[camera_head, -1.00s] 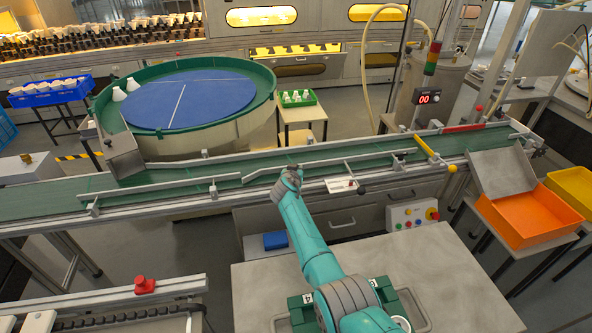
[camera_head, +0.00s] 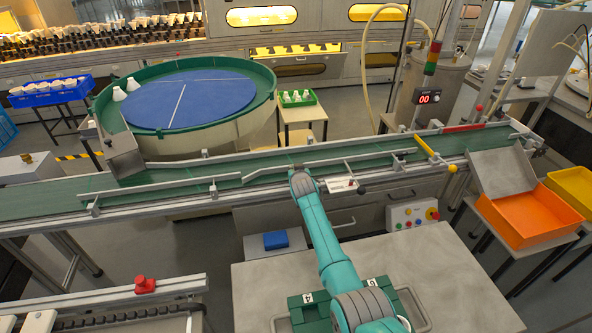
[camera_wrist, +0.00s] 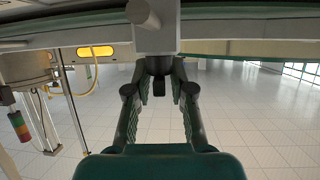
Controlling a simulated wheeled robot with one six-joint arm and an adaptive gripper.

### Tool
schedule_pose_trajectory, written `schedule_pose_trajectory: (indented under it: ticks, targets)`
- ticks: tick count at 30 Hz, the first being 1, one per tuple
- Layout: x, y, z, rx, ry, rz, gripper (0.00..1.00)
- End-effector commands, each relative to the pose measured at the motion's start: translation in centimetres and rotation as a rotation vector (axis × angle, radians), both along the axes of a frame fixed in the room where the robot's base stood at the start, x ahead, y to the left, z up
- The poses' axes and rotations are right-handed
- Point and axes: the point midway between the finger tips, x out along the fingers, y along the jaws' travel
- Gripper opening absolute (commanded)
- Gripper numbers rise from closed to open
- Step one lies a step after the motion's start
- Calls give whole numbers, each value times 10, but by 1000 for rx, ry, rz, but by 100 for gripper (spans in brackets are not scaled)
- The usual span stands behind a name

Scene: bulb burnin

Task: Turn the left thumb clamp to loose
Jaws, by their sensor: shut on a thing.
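My gripper (camera_wrist: 160,68) is in the wrist view, its two dark fingers drawn together at the tips, just at a grey clamp block (camera_wrist: 156,38) under the rail. A pale round knob (camera_wrist: 143,13) sticks out beside the block. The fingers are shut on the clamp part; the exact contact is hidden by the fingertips. In the head view my teal arm reaches to the near rail of the green conveyor (camera_head: 240,165), and its end covers the gripper and the left thumb clamp. How far the clamp is turned cannot be told.
The guide rail (camera_head: 375,157) runs along the conveyor, with a small white label plate (camera_head: 340,185) and a dark knob (camera_head: 361,189) right of my arm. A button box (camera_head: 413,214) and an orange bin (camera_head: 528,215) stand further right. A grey table (camera_head: 450,270) lies below my arm.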

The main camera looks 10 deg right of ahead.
Motion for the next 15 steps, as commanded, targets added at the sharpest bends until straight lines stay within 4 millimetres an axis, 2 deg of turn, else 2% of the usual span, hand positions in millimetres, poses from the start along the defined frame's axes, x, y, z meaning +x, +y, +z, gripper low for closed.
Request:
schedule_pose_trajectory:
  ticks: [1, 15]
  targets:
    - [-2, 0, -5, 1, 8, 12, 0]
    - [-2, 1, -4, 0, 1, 104, 0]
